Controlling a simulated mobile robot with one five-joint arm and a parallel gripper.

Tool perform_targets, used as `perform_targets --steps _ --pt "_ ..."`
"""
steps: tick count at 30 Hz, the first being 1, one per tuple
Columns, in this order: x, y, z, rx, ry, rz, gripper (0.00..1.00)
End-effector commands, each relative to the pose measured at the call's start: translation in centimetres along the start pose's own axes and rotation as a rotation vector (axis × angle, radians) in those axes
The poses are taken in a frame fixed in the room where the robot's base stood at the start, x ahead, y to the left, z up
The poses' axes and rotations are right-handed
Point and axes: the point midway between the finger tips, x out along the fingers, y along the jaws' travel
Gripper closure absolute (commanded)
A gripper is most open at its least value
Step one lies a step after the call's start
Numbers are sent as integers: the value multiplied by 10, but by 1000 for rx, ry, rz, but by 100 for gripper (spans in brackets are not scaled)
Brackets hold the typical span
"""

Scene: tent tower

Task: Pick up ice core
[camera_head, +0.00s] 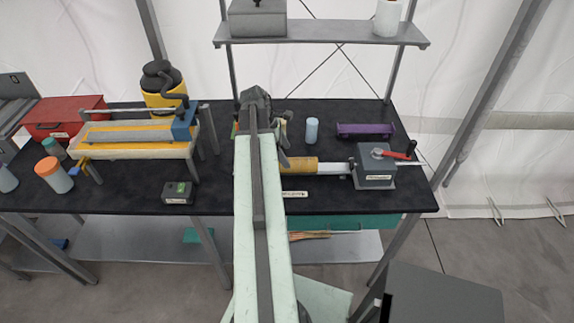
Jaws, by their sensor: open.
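A small pale blue cylinder (312,130), which looks like the ice core, stands upright on the black table (235,197). It is to the right of my arm's far end and nothing touches it. My gripper (258,112) is at the far end of my pale green arm, over the table's middle. It is open, but its fingers are mostly hidden behind the arm. I cannot see anything held in it.
A purple tray (365,130) is to the cylinder's right. A grey box with a red lever (375,167) and a yellow-collared tube (303,165) lie in front. A yellow-topped trough (135,135), an orange-lidded jar (53,175) and a red box (65,112) are left. A shelf (320,35) is above.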

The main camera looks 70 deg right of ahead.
Motion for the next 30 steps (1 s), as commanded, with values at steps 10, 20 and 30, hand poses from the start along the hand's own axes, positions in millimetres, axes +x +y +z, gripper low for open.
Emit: perform_targets --steps 10,20,30 --pt "28 0 -6 -3 1 2 20" --pt "69 1 -8 -4 1 3 20" --pt "66 1 -8 -5 1 4 70"
